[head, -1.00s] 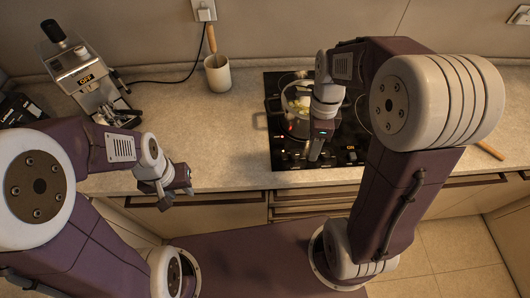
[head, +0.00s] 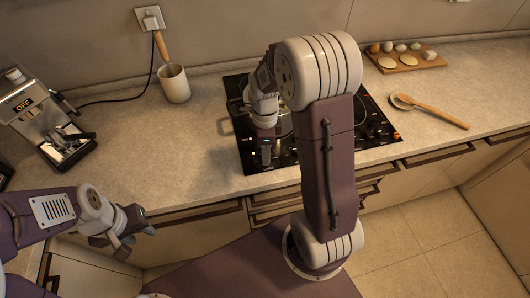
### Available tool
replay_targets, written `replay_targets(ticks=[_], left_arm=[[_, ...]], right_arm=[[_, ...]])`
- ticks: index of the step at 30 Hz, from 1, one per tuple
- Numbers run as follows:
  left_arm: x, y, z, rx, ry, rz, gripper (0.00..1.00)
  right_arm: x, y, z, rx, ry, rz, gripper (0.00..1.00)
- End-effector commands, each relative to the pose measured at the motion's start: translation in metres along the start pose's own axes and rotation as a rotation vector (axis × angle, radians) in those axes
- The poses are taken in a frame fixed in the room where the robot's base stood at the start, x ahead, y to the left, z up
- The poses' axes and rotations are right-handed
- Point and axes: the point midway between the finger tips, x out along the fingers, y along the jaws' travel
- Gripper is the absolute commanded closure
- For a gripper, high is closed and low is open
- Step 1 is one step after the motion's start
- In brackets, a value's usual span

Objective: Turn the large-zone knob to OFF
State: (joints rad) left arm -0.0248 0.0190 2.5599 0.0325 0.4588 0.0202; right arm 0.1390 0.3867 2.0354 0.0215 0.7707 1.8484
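The black hob (head: 376,122) is set in the counter, its middle hidden by my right arm. A pot (head: 240,105) stands at its left, partly covered by my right wrist. Small dark knobs and marks (head: 285,156) lie along the hob's front edge; I cannot tell which is the large-zone knob or where it points. My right gripper (head: 266,158) points down over the front left of the hob, at the knob row; its finger gap and any contact are not clear. My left gripper (head: 138,240) is open and empty in front of the counter, at the lower left.
A coffee machine (head: 38,122) showing OFF stands at the left. A cup with a wooden handle (head: 174,84) is at the back. A board with eggs (head: 405,60) and a wooden spoon (head: 435,110) lie on the right. Counter left of the hob is clear.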

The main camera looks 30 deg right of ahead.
Motion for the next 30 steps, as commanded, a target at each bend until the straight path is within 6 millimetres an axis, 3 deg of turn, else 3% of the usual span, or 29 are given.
replay_targets(ticks=[3, 11, 17, 30], left_arm=[[0.0013, 0.0000, 0.0002, 0.000, 0.000, 0.000, 0.64], [0.0012, 0.0000, 0.0002, 0.000, 0.000, 0.000, 0.64], [0.0012, 0.0000, 0.0002, 0.000, 0.000, 0.000, 0.64], [-0.0058, 0.0001, -0.0006, 0.000, 0.000, 0.000, 0.64]], right_arm=[[0.0117, 0.0003, 0.0001, 0.000, 0.000, 0.001, 0.49], [0.0140, -0.0001, 0.0002, 0.000, 0.000, -0.001, 0.49], [0.0138, -0.0001, 0.0002, 0.000, 0.000, -0.001, 0.99], [0.0120, 0.0005, 0.0003, -0.085, 0.004, 0.001, 1.00]])
